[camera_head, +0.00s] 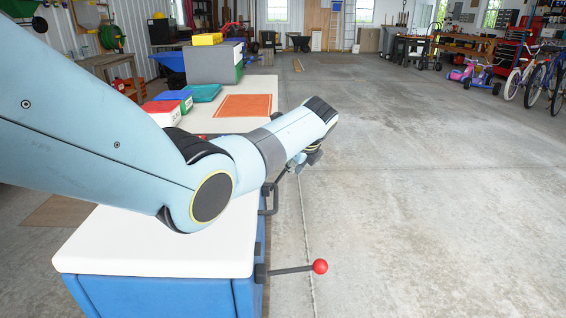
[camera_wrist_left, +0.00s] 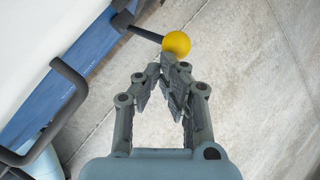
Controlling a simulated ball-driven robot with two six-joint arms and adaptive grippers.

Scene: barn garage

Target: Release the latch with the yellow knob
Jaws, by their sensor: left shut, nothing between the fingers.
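The yellow knob (camera_wrist_left: 176,43) shows in the left wrist view as a ball on the end of a dark latch lever (camera_wrist_left: 142,33). The lever sticks out from the side of the blue cabinet (camera_wrist_left: 78,62). My left gripper (camera_wrist_left: 168,68) is shut and empty, its fingertips right beside the knob's lower edge; I cannot tell whether they touch it. In the head view my left gripper (camera_head: 300,162) is mostly hidden behind its own wrist, and the yellow knob cannot be seen. My right gripper is not in view.
A second lever with a red knob (camera_head: 320,266) sticks out at the cabinet's near end. A black handle (camera_head: 269,199) is on the same side. The white top (camera_head: 160,245) carries an orange mat (camera_head: 244,105) and several boxes.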

